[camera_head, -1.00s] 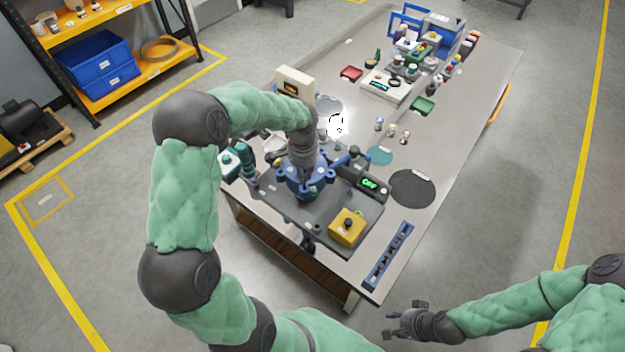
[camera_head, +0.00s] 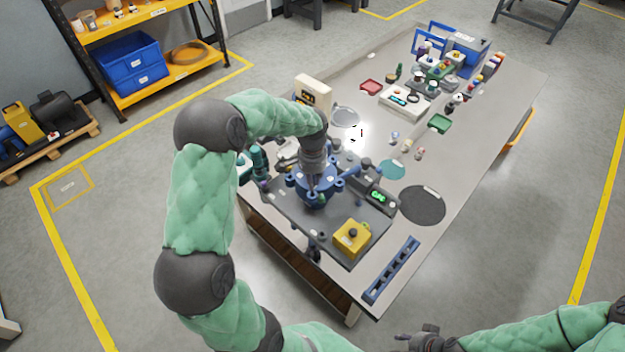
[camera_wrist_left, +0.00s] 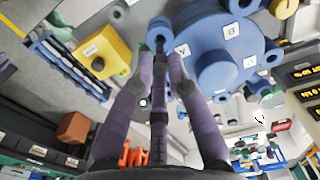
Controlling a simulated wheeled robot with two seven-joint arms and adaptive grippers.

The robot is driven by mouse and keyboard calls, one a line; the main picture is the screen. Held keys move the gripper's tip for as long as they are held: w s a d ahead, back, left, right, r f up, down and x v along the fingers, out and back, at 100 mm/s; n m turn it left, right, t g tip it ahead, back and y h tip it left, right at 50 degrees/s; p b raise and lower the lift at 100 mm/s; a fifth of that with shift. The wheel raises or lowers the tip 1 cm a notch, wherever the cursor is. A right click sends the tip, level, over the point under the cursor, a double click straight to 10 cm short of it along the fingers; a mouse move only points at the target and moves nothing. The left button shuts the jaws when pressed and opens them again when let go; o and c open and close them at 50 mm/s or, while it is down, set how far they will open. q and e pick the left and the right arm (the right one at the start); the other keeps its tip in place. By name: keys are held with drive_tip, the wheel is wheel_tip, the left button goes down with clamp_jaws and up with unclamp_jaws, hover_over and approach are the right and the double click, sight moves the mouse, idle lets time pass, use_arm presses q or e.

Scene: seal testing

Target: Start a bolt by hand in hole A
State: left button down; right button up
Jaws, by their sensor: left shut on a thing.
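The blue round flange fixture (camera_head: 318,199) sits on a dark grey base plate on the bench. In the left wrist view the blue flange (camera_wrist_left: 212,45) fills the upper right, with ring-like lugs around its rim and white labels A (camera_wrist_left: 250,62) and B (camera_wrist_left: 232,30). My left gripper (camera_wrist_left: 160,48) is shut on a small part at the flange's left edge. The fingers mostly hide this part, so I cannot tell whether it is a bolt in a hole. In the head view my left gripper (camera_head: 314,178) is above the flange. My right gripper (camera_head: 408,340) is partly cut off at the bottom edge.
A yellow box with a black button (camera_head: 351,238) stands in front of the flange. A blue slotted rack (camera_head: 391,270) lies along the near bench edge. A display with green digits (camera_head: 378,197) and a dark round mat (camera_head: 422,206) are to the right.

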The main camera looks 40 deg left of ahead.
sight(312, 192)
use_arm(q)
drive_tip(key=shift+f, duration=0.15)
drive_tip(key=shift+f+b, duration=0.5)
drive_tip(key=shift+f, duration=0.25)
drive_tip(key=shift+f+b, duration=0.6)
drive_tip(key=shift+f, duration=0.5)
idle(1.5)
drive_tip(key=shift+s, duration=0.1)
drive_tip(key=shift+d+m+p, duration=0.1)
drive_tip(key=shift+m+p, duration=0.85)
drive_tip(key=shift+m, duration=1.05)
drive_tip(key=shift+f, duration=0.1)
drive_tip(key=shift+m, duration=0.4)
drive_tip(key=shift+s+m+p, duration=0.1)
drive_tip(key=shift+m+p, duration=0.9)
drive_tip(key=shift+m, duration=0.7)
